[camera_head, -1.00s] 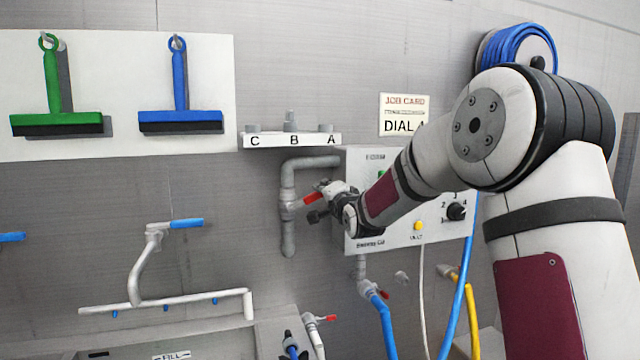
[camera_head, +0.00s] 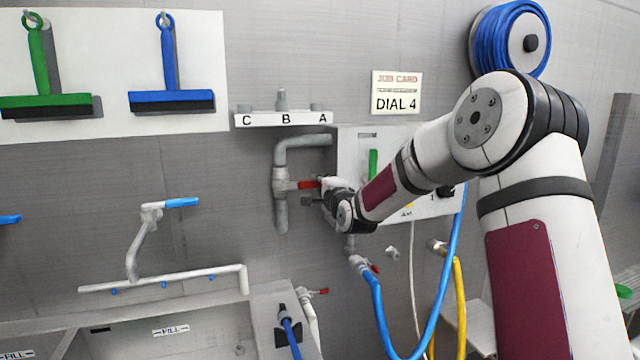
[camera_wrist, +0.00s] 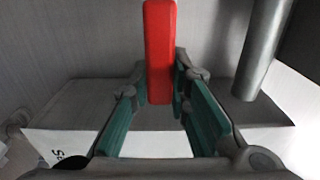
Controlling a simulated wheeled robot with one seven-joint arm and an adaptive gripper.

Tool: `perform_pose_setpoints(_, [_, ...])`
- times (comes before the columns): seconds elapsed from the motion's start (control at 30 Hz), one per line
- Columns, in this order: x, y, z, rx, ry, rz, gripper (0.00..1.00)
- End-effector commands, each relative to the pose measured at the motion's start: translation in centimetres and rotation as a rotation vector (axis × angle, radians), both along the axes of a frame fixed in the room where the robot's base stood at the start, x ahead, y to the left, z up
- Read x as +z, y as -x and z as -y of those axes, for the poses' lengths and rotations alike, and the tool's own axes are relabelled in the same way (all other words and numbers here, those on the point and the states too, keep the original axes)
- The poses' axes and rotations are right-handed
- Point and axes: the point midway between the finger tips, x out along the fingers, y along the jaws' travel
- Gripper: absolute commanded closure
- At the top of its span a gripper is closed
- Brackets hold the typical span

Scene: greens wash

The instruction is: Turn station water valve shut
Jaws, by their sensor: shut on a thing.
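The station water valve (camera_head: 281,184) sits on a grey pipe that bends down from the left side of the control panel. Its red lever (camera_head: 307,185) points right, roughly level across the vertical pipe. My gripper (camera_head: 322,190) is at the lever's right end, in front of the panel's left edge. In the wrist view the red lever (camera_wrist: 160,50) stands between the two green-padded fingers of my gripper (camera_wrist: 161,88), which are closed around it. The lever's far end and the valve body are hidden there.
The control panel (camera_head: 352,150) is partly hidden behind my arm. A job card (camera_head: 397,92) above reads DIAL 4. A shelf lettered C, B, A (camera_head: 288,119) is above the pipe. A blue hose (camera_head: 374,300) hangs below, and a sink with a faucet (camera_head: 135,255) is lower left.

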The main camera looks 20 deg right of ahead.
Motion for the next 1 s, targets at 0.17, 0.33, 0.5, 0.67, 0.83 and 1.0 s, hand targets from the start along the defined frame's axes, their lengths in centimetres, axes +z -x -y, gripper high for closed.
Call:
perform_pose_setpoints(0.17, [-0.2, 0.0, 0.1, -0.002, -0.006, -0.005, 1.0])
perform_pose_setpoints(0.33, [-0.3, 0.0, 0.1, -0.001, -0.005, -0.005, 0.62])
perform_pose_setpoints(0.5, [-0.2, 0.0, 0.0, -0.001, -0.003, -0.004, 0.62])
perform_pose_setpoints(0.67, [-0.1, 0.1, 0.0, -0.001, -0.002, -0.003, 0.62])
perform_pose_setpoints(0.83, [-0.1, 1.7, 0.1, -0.001, -0.002, -0.004, 0.62])
perform_pose_setpoints(1.0, [-0.1, 5.0, 0.1, -0.003, 0.0, -0.003, 0.62])
